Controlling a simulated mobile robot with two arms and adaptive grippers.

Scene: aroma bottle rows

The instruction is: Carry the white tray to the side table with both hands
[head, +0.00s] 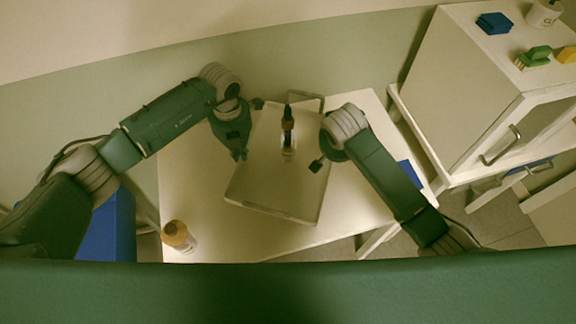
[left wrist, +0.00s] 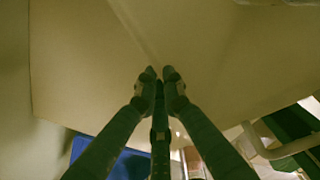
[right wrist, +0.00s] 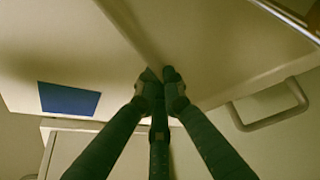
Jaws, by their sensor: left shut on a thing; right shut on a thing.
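The white tray (head: 268,196) shows in the middle of the head view, over a pale table (head: 200,190). Whether it rests on the table or hangs just above it, I cannot tell. A dark bottle (head: 288,125) with a pale label stands on the tray. My left gripper (head: 240,155) is shut on the tray's left rim; its fingertips (left wrist: 159,75) meet at the edge in the left wrist view. My right gripper (head: 317,165) is shut on the right rim, and its fingertips (right wrist: 162,78) pinch the edge in the right wrist view.
A bottle with an orange cap (head: 175,232) stands at the table's near left. A blue box (head: 108,228) is left of the table. A flat blue thing (head: 410,173) lies near the right edge. A white cabinet (head: 465,95) stands right, with a blue sponge (head: 494,22) and green brush (head: 534,57) on top.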

